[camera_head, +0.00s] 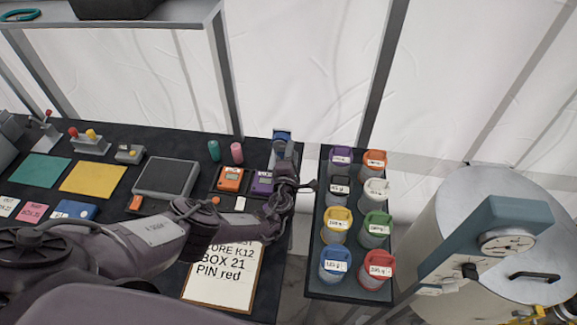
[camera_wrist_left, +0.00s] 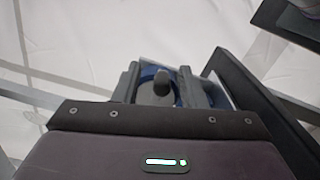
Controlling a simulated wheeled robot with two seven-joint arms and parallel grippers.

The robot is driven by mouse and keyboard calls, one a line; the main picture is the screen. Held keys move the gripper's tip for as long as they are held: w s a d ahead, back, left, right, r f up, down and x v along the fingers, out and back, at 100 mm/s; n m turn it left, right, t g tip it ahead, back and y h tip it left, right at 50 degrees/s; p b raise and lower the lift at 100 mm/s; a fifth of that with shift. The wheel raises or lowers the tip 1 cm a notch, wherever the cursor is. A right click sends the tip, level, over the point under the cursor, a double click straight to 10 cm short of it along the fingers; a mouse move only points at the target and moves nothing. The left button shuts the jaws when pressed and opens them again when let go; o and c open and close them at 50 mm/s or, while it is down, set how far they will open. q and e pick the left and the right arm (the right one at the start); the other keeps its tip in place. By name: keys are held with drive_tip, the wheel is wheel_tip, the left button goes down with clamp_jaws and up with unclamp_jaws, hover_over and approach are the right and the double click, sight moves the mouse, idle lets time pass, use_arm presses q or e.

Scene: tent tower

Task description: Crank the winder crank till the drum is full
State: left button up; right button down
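The winder (camera_head: 283,145), a small grey stand with a blue drum, stands at the right back of the dark table. My left gripper (camera_head: 286,186) is just in front of it and hides its lower part and most of its crank. In the left wrist view the two grey fingers of my left gripper (camera_wrist_left: 160,85) stand apart. A dark rounded knob (camera_wrist_left: 162,82), seemingly the crank's, shows between them, with blue parts of the winder (camera_wrist_left: 147,73) behind. I cannot tell whether the fingers touch the knob, nor how full the drum is. My right gripper is not in view.
A narrow stand (camera_head: 317,285) with several coloured, labelled jars is close right of the gripper. A large grey cylinder with a dial (camera_head: 508,242) stands farther right. Orange (camera_head: 230,179) and purple (camera_head: 262,183) devices and a note board (camera_head: 222,290) lie around my left forearm.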

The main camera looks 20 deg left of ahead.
use_arm(q)
drive_tip(key=v, duration=0.6)
drive_tip(key=shift+s+f, duration=0.15)
drive_tip(key=shift+s, duration=0.25)
drive_tip(key=shift+s+f, duration=0.1)
drive_tip(key=shift+s, duration=0.15)
drive_tip(key=shift+a, duration=0.1)
drive_tip(key=shift+s, duration=0.1)
